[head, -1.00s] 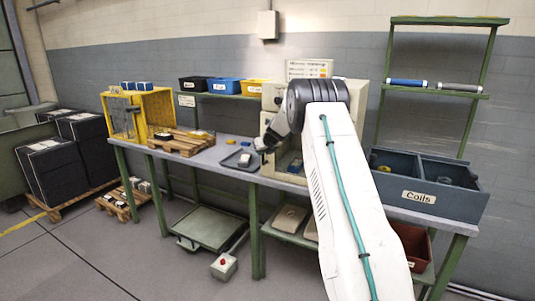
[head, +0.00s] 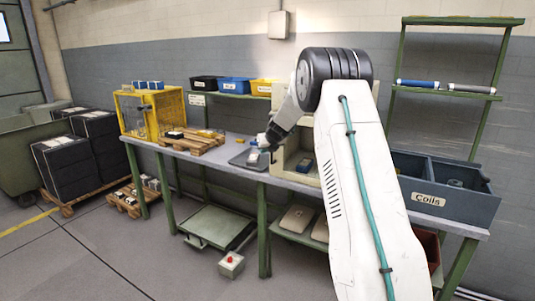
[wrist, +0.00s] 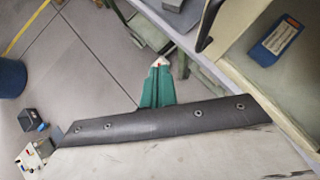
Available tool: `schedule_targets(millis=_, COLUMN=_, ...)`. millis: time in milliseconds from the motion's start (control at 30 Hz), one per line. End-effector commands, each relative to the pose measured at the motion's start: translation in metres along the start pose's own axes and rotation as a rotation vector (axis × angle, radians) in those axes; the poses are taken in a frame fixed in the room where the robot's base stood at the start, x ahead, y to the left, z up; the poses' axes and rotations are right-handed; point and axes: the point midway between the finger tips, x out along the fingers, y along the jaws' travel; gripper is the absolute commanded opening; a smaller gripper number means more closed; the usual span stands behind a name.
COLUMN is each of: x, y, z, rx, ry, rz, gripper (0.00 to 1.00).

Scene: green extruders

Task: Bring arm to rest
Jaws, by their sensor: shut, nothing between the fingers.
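My gripper (head: 263,141) hangs at the end of my bent white arm, in front of the workbench and above or near a dark tray (head: 243,160). In the wrist view its green fingers (wrist: 159,68) are closed together, with nothing visible between them. The pale tips point away over the grey floor and the bench edge. My arm's large black elbow joint stands high in the head view and hides part of the shelf and the cabinet behind it.
The bench (head: 225,149) carries a yellow crate (head: 129,110), a wooden pallet (head: 192,144) and an open beige cabinet (head: 284,160) holding a blue box (head: 305,164), also in the wrist view (wrist: 277,38). A blue-grey "Coils" bin (head: 462,205) stands right. Floor at front left is clear.

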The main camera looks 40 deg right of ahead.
Motion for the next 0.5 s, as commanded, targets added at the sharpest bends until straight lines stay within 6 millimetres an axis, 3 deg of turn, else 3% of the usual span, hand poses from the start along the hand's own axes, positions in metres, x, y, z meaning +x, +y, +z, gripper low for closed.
schedule_targets(millis=200, x=-0.031, y=0.019, z=0.006, rx=-0.002, ry=0.0, rz=0.001, gripper=0.0)
schedule_targets(millis=500, x=-0.041, y=0.024, z=0.006, rx=0.0, ry=0.001, rz=0.001, gripper=0.0)
